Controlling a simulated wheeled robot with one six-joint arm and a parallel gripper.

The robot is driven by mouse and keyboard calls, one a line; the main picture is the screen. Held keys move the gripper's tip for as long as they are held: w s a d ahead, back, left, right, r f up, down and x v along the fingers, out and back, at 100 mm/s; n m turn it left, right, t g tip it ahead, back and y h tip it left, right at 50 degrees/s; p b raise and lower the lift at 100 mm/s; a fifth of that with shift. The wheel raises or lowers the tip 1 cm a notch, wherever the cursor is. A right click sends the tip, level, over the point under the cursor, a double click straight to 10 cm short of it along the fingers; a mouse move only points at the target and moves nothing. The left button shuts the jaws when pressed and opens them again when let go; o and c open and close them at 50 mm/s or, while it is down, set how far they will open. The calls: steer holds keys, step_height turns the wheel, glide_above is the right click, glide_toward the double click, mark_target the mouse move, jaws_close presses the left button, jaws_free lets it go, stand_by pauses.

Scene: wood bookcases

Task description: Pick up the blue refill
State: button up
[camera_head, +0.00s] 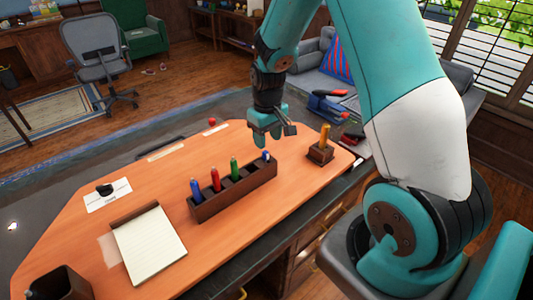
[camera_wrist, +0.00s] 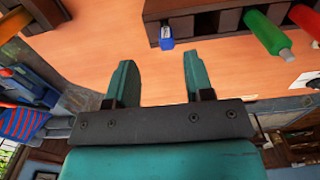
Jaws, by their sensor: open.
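A dark wooden holder (camera_head: 232,197) stands on the orange desk mat, with colored pieces in a row. A short blue piece with a pale tip (camera_head: 266,156), likely the blue refill, sits at its right end; it also shows in the wrist view (camera_wrist: 166,37), above the gap between my fingers. A taller blue piece (camera_head: 196,190) stands at the left end, beside a red one (camera_head: 215,180) and a green one (camera_head: 235,168). My gripper (camera_head: 265,137) is open and empty, behind the right end of the holder. In the wrist view its fingers (camera_wrist: 157,80) are apart, touching nothing.
A small wooden block (camera_head: 320,153) with a yellow piece is to the right. A notepad (camera_head: 148,243) and dark cup (camera_head: 60,285) lie left, with a card (camera_head: 108,195) behind. A red-and-blue item (camera_head: 327,104) is at the back right. The mat's middle is clear.

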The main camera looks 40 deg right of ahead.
mark_target(265, 152)
steer(key=shift+a+f+p, duration=0.2)
steer(key=shift+f+p, duration=0.3)
steer(key=shift+f, duration=0.9)
steer(key=shift+a+f+p, duration=0.2)
steer(key=shift+f+p, duration=0.3)
steer(key=shift+f, duration=0.85)
jaws_close()
